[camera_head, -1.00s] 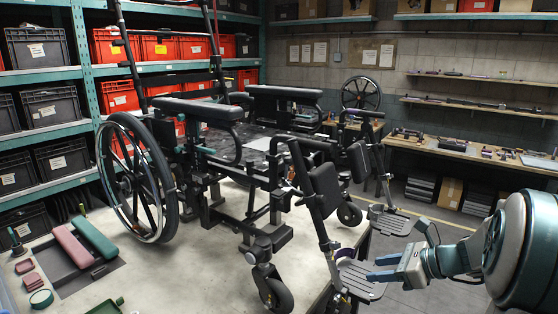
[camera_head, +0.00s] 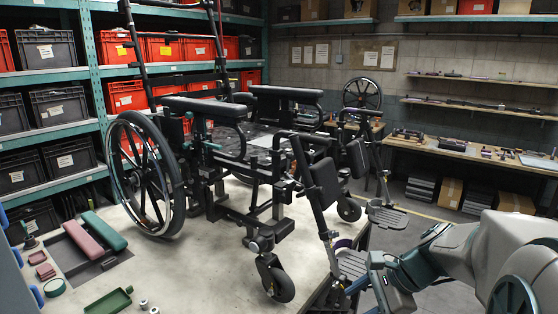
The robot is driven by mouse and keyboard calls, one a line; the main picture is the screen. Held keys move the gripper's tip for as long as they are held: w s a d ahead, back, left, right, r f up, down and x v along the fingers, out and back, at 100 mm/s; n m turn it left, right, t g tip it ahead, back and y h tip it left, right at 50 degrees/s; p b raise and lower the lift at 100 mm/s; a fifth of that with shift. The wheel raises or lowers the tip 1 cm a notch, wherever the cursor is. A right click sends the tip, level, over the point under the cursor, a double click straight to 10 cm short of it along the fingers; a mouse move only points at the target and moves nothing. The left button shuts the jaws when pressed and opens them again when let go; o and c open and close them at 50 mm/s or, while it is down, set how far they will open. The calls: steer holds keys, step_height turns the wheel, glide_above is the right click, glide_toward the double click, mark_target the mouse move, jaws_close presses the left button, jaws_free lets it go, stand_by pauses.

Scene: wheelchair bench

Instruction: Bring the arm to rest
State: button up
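My arm reaches in from the lower right corner, bent, with its grey and teal links filling that corner. My gripper (camera_head: 357,296) is low in the picture, beside the near footrest (camera_head: 352,263) of the wheelchair. Its blue fingers look apart with nothing seen between them. The picture's bottom edge cuts off part of it. I cannot tell whether it touches the footrest. The black wheelchair (camera_head: 235,111) stands upright on the pale bench (camera_head: 205,270), its big wheel (camera_head: 147,175) at left and a front caster (camera_head: 275,280) near the front edge.
Pink (camera_head: 83,239) and green (camera_head: 104,231) pads lie in a dark recess on the bench's left. A green tray (camera_head: 108,302) and small cylinders lie in front. Shelves with grey and red bins (camera_head: 175,46) stand behind. A parts bench (camera_head: 470,152) lines the back right wall.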

steer(key=s+a+n+h, duration=0.1)
steer(key=s+n+h, duration=0.5)
steer(key=s+n, duration=0.6)
steer(key=shift+s+a+r+n+h, duration=0.15)
steer(key=shift+s+a+n+h, duration=0.15)
steer(key=shift+n, duration=1.6)
